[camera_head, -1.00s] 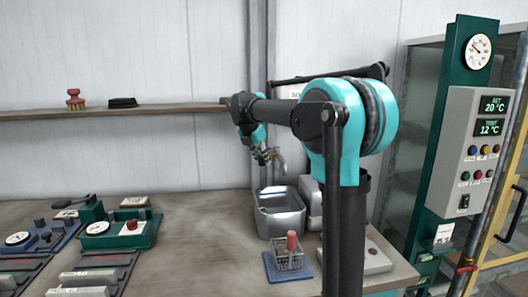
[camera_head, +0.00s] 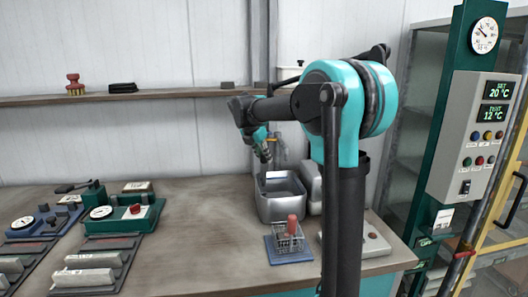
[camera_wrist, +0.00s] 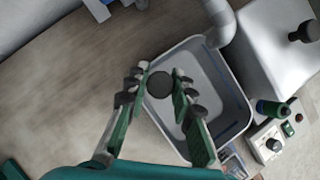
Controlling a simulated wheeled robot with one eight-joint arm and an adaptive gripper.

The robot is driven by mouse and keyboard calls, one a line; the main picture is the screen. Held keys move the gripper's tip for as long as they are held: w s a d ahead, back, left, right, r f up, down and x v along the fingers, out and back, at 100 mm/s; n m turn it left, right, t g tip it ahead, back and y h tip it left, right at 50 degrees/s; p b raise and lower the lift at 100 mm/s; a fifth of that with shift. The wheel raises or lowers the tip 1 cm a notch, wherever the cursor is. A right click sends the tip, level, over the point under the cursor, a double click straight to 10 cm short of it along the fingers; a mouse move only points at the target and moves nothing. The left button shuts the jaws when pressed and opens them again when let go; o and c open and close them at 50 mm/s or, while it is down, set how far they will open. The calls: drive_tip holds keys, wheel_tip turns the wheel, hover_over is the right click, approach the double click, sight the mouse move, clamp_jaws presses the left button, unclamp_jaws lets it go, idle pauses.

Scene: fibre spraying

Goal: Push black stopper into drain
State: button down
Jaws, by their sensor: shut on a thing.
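A round black stopper (camera_wrist: 160,84) is between the fingertips of my gripper (camera_wrist: 162,78) in the wrist view. The gripper is shut on it, with green pads on both sides. The grey metal sink (camera_wrist: 238,118) lies beneath, and the stopper overlaps its left side in that view. In the head view my gripper (camera_head: 263,151) hangs just above the back left of the sink (camera_head: 285,210). The stopper cannot be made out there. I cannot see the drain opening in either view.
A wire basket (camera_head: 290,245) with a red-topped item stands on a blue mat in front of the sink. Gauge devices (camera_head: 122,217) stand at the left; the bench between is clear.

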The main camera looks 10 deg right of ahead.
sight(262, 163)
drive_tip(key=shift+f, duration=2.6)
idle(0.6)
drive_tip(key=c, duration=1.2)
unclamp_jaws()
drive_tip(key=v, duration=1.2)
